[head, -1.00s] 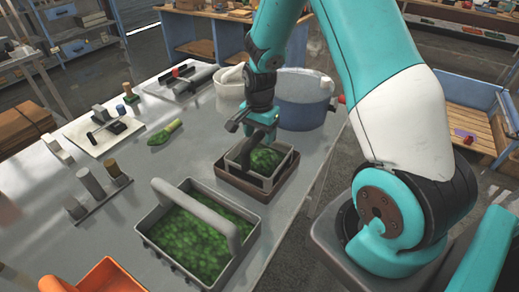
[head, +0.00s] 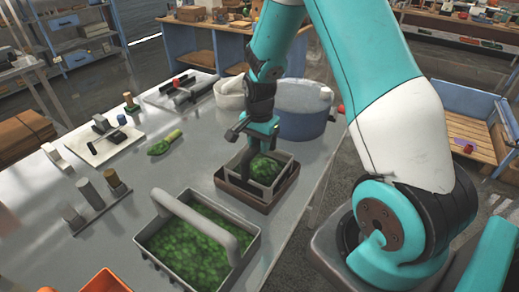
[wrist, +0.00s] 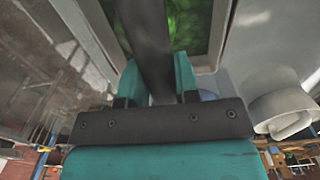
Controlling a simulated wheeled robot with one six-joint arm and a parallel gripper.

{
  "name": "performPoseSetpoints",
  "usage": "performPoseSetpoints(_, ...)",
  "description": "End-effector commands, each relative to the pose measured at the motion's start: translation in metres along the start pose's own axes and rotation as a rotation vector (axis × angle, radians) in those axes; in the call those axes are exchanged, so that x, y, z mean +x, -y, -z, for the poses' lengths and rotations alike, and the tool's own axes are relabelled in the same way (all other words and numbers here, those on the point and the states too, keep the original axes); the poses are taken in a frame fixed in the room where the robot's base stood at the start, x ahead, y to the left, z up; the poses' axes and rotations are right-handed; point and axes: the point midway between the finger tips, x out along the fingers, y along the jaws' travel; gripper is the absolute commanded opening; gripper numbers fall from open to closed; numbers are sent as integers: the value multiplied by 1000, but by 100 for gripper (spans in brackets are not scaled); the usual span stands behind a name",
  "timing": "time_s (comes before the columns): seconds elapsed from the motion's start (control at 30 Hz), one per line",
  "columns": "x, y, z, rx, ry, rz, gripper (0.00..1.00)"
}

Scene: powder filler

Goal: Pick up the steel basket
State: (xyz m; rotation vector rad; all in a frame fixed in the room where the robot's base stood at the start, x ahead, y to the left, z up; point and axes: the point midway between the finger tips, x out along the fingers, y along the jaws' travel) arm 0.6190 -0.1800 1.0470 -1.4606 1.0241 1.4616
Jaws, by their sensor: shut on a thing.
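A small grey steel basket (head: 284,177) holds green contents and sits in or just over a brown tray (head: 232,193); I cannot tell if its bottom is clear of the tray. My gripper (head: 256,140) is above it, pointing down, shut on its upright handle. In the wrist view the dark handle (wrist: 147,45) runs between the fingers of my gripper (wrist: 155,85), with green contents beyond. The fingers partly hide the handle in the head view.
A larger grey basket (head: 236,268) with an arched handle and green contents stands in front. A blue pot (head: 305,112) and a white pot (head: 228,92) stand behind.

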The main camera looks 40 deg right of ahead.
Motion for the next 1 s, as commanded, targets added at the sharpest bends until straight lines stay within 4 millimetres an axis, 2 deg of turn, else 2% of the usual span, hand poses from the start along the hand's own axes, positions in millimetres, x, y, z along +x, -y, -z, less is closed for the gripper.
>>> performPoseSetpoints(0.27, -33, 1, 1, 0, -4, 7, 0)
performPoseSetpoints(0.47, -79, 1, 1, 0, -6, 10, 0)
performPoseSetpoints(0.7, -145, 1, 1, 0, -5, 9, 0)
performPoseSetpoints(0.8, -166, 1, 1, 0, -4, 7, 0)
performPoseSetpoints(1.0, -190, 0, 0, 0, -2, 3, 0)
